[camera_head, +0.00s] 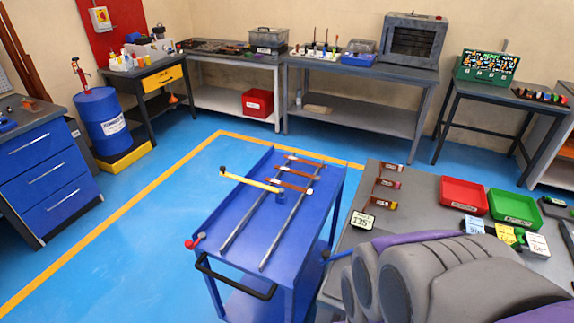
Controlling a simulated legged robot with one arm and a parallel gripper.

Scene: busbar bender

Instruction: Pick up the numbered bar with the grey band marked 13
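A blue cart (230,215) stands in the middle, with two long grey rails (285,231) on its top. Several copper-brown bars lie across the rails: an upper one (304,161), a middle one (297,173) and a lower one (292,186). Small pale marks show on some of them, too small to read. No grey band marked 13 can be made out. A yellow bar-like piece (250,180) reaches left from the lower bar. My grey and purple arm fills the lower right; my gripper is not in view.
A grey bench at right holds a 135° sign (362,220), small labelled pieces (386,183), a red bin (464,194) and a green bin (512,207). A black handle (235,284) fronts the cart. Blue floor left of the cart is clear.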

